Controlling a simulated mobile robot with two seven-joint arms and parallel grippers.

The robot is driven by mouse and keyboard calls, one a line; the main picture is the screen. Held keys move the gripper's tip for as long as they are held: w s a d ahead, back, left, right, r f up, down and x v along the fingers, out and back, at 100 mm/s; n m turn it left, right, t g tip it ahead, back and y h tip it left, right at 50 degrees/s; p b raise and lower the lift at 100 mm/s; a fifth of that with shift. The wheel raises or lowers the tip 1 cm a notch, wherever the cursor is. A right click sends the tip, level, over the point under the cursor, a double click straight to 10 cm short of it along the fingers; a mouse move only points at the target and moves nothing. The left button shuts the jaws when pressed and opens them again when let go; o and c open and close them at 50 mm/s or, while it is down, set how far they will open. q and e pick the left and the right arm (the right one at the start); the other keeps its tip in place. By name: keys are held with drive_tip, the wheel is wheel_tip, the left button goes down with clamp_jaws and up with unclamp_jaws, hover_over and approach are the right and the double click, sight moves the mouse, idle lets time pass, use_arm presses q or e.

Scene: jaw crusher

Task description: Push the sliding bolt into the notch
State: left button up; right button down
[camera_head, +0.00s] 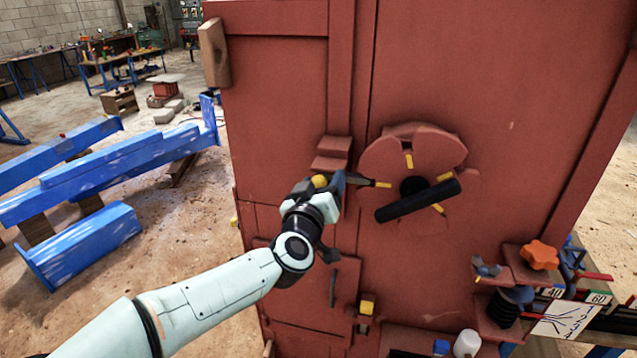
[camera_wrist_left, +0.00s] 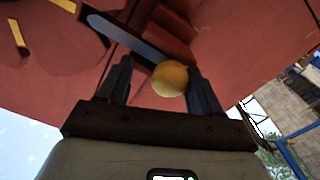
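The sliding bolt is a flat grey bar (camera_wrist_left: 128,38) with a round yellow knob (camera_wrist_left: 170,78), mounted on the red door front. In the head view the bolt (camera_head: 358,180) points right, towards a red round disc (camera_head: 440,150) with yellow marks and a black handle bar (camera_head: 415,200). I cannot clearly make out the notch at the disc's edge. My left gripper (camera_head: 325,190) is at the knob. In the left wrist view its fingers (camera_wrist_left: 158,85) are apart on either side of the knob, with a gap on the left. My right gripper is not in view.
A red block (camera_head: 332,150) sits just above the bolt. An orange knob (camera_head: 540,255) on a bracket and a white bottle (camera_head: 467,344) are at the lower right. Blue beams (camera_head: 110,170) lie on the floor at left.

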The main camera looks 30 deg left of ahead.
use_arm(q)
drive_tip(key=shift+s+a, duration=0.1)
drive_tip(key=shift+a, duration=0.1)
drive_tip(key=shift+s, duration=0.35)
drive_tip(key=v, duration=1.2)
drive_tip(key=shift+s+d, duration=0.25)
drive_tip(key=shift+d, duration=0.05)
